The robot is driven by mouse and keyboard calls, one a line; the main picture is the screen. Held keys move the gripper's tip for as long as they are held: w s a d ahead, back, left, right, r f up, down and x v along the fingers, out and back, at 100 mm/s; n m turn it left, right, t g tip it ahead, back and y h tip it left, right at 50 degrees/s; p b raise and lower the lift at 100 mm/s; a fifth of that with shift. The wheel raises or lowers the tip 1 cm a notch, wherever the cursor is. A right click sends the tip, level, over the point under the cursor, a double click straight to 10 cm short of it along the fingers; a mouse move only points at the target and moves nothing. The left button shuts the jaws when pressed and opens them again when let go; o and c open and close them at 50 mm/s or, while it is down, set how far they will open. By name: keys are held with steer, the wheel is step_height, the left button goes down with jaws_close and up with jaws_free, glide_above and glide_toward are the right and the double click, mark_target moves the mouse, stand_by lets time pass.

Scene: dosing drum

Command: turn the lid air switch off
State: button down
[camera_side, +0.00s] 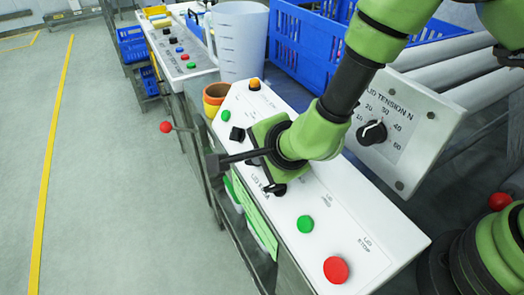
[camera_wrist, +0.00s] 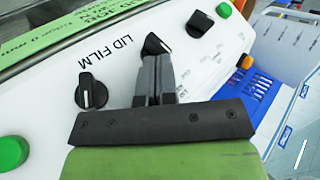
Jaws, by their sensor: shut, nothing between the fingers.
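My gripper (camera_wrist: 156,75) is shut and empty, with its fingers pointing down at the white panel. In the wrist view its fingertips are at a black rotary switch (camera_wrist: 153,44) with a white pointer mark, partly hidden by the fingers. Whether they touch it I cannot tell. A second black switch (camera_wrist: 91,92) stands to the left, with the printing LID FILM between the two. No label reading lid air is legible, so I cannot tell for certain which switch it is. In the side view my wrist covers most of this area; one black switch (camera_side: 275,189) shows beside it.
A square black knob (camera_wrist: 199,24), a green button (camera_wrist: 223,10) and an orange button (camera_wrist: 245,62) are on the same panel. In the side view another green button (camera_side: 305,224) and a red button (camera_side: 337,269) are nearer. A dial box (camera_side: 425,118) stands right of my arm.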

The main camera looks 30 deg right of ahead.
steer(key=shift+w+d+n+g, duration=0.15)
steer(key=shift+w+n+g, duration=0.3)
steer(key=shift+g, duration=0.45)
steer(key=shift+w+r+n+g+y, duration=0.15)
steer(key=shift+w+n+g+y, duration=0.25)
steer(key=shift+y, duration=0.1)
steer(key=shift+w+r, duration=0.1)
steer(key=shift+w, duration=0.25)
steer(key=shift+r, duration=0.75)
steer(key=shift+s, duration=0.1)
